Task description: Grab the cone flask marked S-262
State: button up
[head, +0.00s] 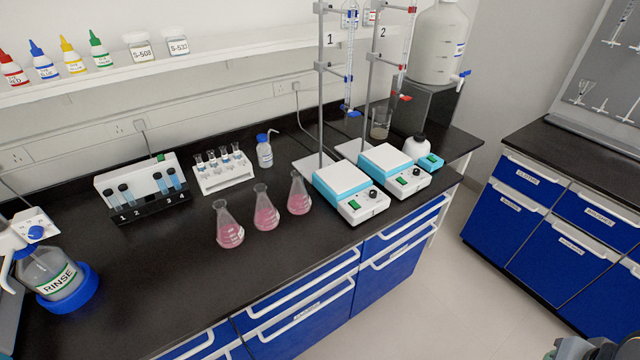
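Three cone flasks with pink liquid stand upright in a slanting row on the black bench: a left one (229,232), a middle one (265,214) and a right one (299,200). They stand apart from each other near the front edge. White marks show on them, but they are too small to read, so I cannot tell which is S-262. My gripper is not in view. A dark rounded part at the bottom right corner may belong to my arm, far from the flasks.
Two stirrer plates (345,175) with burette stands are right of the flasks. A RINSE bottle (52,270) is left. The bench between is clear.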

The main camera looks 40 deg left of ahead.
aim_at(266, 217)
jog(key=i, duration=2.45)
jog(key=u, duration=4)
